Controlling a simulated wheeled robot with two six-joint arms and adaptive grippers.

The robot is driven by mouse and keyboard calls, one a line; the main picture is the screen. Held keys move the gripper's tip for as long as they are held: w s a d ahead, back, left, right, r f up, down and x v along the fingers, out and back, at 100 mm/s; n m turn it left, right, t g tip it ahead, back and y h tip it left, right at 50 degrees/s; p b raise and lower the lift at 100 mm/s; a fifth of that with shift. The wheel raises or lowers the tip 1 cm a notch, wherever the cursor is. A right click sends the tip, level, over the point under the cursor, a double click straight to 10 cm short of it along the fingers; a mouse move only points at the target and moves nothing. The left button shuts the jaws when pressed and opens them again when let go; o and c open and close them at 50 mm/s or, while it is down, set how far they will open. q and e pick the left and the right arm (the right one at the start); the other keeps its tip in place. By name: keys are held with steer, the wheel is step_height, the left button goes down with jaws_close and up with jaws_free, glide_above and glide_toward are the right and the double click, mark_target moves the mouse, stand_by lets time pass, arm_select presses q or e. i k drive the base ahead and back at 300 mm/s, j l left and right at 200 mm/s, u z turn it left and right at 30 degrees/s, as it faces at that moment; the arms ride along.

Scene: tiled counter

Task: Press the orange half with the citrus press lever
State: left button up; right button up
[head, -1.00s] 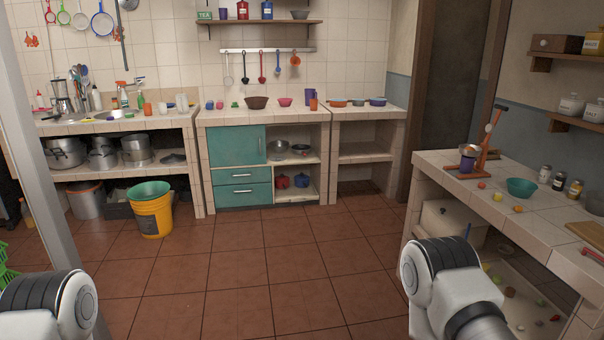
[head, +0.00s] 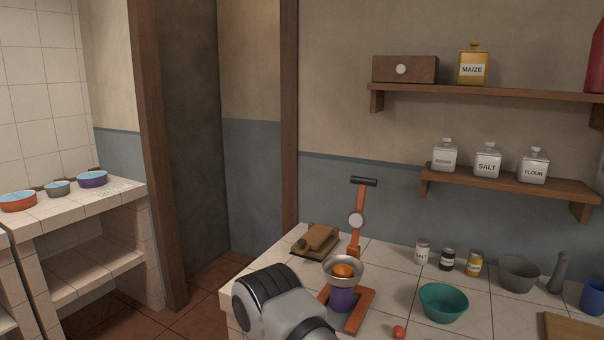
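The citrus press stands on the tiled counter (head: 400,262), with an orange-red frame (head: 358,308) and a lever (head: 361,215) raised upright, ending in a dark crossbar handle. An orange half (head: 343,270) sits in the grey metal bowl (head: 343,282) of the press. A purple cup (head: 342,299) stands under the bowl. One of my arms shows at the bottom centre, left of the press and apart from the lever; its gripper is outside the picture. My other arm and gripper are not in view.
A teal bowl (head: 443,303) and a small red-orange fruit (head: 399,332) are right of the press. Jars (head: 447,258), a grey mortar (head: 519,272) and a blue mug (head: 594,297) stand further right. A wooden block (head: 318,240) lies behind the press. Shelves (head: 510,184) hang above.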

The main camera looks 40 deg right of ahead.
mark_target(357, 220)
steer(key=i+j, duration=0.1)
steer(key=i, duration=0.6)
steer(key=i+j, duration=0.15)
steer(key=i, duration=0.55)
